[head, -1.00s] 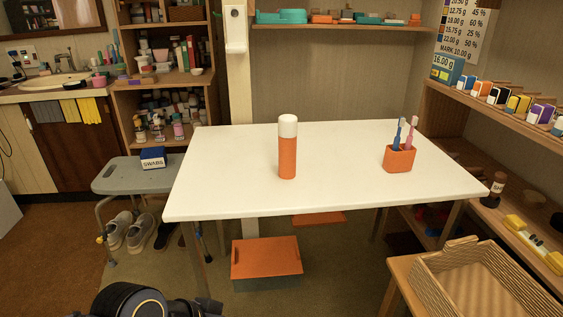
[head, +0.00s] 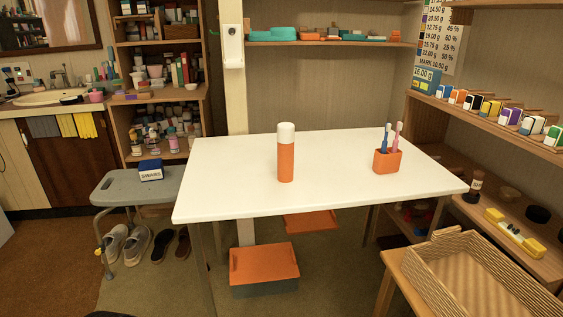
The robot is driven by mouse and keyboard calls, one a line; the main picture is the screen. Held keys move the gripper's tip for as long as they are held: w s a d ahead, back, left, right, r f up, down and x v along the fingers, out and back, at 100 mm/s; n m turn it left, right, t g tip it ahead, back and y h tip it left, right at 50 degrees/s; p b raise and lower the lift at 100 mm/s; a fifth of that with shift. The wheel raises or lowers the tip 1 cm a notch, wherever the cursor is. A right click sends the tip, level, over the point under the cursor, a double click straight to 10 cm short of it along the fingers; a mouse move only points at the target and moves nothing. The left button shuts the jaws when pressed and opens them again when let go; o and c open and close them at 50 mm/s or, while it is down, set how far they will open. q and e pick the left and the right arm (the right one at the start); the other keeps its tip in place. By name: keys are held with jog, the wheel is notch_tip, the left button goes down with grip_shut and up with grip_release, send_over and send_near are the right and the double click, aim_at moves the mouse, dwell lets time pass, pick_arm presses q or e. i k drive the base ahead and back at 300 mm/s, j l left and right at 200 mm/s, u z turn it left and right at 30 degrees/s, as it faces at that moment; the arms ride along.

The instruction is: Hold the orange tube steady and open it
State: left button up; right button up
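The orange tube (head: 286,162) stands upright near the middle of the white table (head: 230,196). Its white cap (head: 286,133) sits on top of it. Nothing touches the tube. Neither of my grippers shows in the head view now.
An orange cup with two toothbrushes (head: 387,160) stands at the table's right side. A wicker basket (head: 433,281) is at the front right, with shelves behind it. A grey stool with a swabs box (head: 151,170) stands left of the table. Most of the tabletop is clear.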

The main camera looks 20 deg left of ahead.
aim_at(285, 151)
jog(key=i+j+u, duration=0.2)
jog(key=i+j, duration=0.2)
jog(key=i+j+u, duration=0.2)
jog(key=i, duration=0.3)
jog(key=j, duration=0.1)
